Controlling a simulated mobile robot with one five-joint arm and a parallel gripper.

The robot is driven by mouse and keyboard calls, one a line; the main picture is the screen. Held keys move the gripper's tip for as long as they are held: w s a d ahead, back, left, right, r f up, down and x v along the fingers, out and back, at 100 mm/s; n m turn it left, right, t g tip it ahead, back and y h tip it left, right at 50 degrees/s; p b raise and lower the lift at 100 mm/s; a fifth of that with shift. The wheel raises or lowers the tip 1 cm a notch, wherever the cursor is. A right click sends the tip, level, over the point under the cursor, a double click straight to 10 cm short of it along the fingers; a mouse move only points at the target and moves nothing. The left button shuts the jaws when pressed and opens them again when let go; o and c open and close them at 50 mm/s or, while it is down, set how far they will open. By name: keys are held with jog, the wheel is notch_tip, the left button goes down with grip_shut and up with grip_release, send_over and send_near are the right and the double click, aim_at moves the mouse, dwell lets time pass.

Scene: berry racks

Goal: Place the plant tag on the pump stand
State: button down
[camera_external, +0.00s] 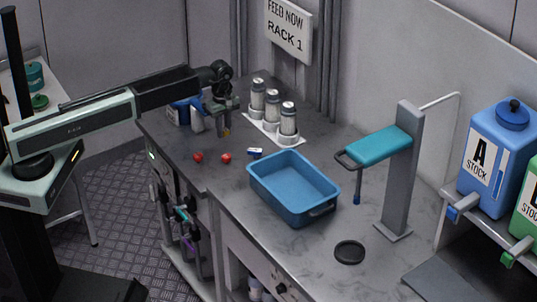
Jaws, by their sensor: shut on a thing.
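My gripper (224,121) is over the far left part of the grey counter, just left of the white tray of bottles. It points down and is shut on a small yellow thing, which I take for the plant tag (227,132); only a bit of it shows below the fingers. What seems to be the pump stand (397,190) is a grey upright post with a teal platform (379,146) at the right of the counter. The platform's top looks bare. My gripper is well to the left of it.
A blue tub (293,211) stands between my gripper and the stand. Two red berries (226,158) and a small blue-and-white item (255,153) lie nearby. Three bottles stand on a white tray (262,133). A black disc (349,251) lies in front of the stand.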

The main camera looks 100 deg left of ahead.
aim_at(232, 143)
jog(key=shift+w+a+f, duration=0.15)
jog(key=shift+w+a, duration=0.65)
jog(key=shift+w, duration=0.2)
jog(key=f+b, duration=0.4)
jog(key=shift+w+a, duration=0.15)
jog(key=shift+w, duration=0.05)
jog(key=shift+r, duration=0.25)
jog(key=shift+f, duration=0.15)
jog(key=c, duration=1.3)
grip_release()
notch_tip(232, 143, up, 12)
jog(key=p, duration=1.2)
jog(key=shift+r, duration=0.2)
